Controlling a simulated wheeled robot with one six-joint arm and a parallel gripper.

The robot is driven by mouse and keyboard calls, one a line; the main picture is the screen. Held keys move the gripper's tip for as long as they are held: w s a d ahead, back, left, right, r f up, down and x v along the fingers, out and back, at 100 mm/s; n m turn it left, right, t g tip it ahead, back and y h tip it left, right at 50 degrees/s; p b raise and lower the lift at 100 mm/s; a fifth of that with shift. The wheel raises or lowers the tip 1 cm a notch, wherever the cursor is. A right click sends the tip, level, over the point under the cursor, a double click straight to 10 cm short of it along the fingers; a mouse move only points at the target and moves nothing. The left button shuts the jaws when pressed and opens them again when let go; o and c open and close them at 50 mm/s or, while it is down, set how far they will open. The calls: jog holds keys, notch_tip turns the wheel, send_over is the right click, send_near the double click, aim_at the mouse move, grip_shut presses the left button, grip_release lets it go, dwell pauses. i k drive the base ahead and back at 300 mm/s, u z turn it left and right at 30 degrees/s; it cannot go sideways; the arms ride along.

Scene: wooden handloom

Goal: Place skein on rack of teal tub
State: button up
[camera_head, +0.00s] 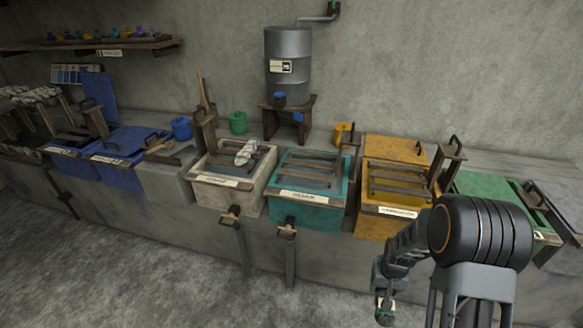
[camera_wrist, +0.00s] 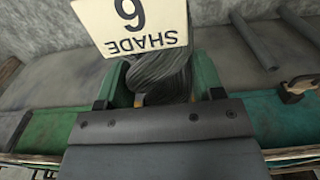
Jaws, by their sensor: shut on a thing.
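A dark grey skein (camera_wrist: 162,76) is between the jaws of my gripper (camera_wrist: 160,84) in the wrist view, and the jaws are shut on it. A pale tag (camera_wrist: 135,22) reading "SHADE 6" upside down hangs over its upper part. The teal tub (camera_head: 305,210) stands in the middle of the bench in the head view, with a rack (camera_head: 311,160) of dark slats across its top. No skein shows on that rack. My gripper (camera_head: 384,309) is low at the right in the head view, in front of the bench; the skein is hard to make out there.
A cream tub (camera_head: 228,200) with a pale skein (camera_head: 245,152) on it stands left of the teal tub. A yellow tub (camera_head: 378,228) stands right, then a green one (camera_head: 490,190). Handles stick out in front. A metal tank (camera_head: 288,60) stands behind.

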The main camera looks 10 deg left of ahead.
aim_at(298, 162)
jog(key=u, duration=2.15)
jog(key=i, duration=1.25)
jog(key=z, duration=1.7)
